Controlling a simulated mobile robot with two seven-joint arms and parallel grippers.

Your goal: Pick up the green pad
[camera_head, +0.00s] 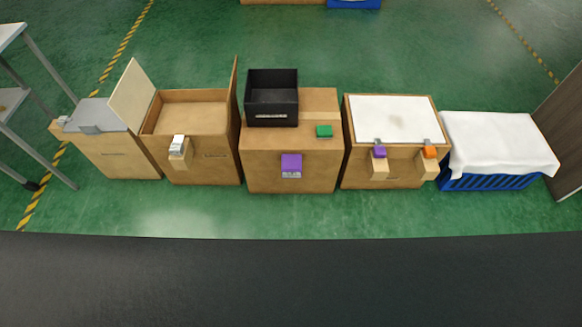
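The green pad (324,131) is a small green block. It lies on top of the middle cardboard-coloured box (262,150), on the right part of its top face, to the right of and in front of a black open bin (272,98). Nothing touches or covers the pad. Neither of my grippers shows in the head view.
A purple block (291,165) is on the middle box's front. A white-topped box (393,117) with purple and orange levers stands right, then a blue crate (490,181) under white cloth. An open box (191,103) stands left. A dark surface (290,280) fills the foreground.

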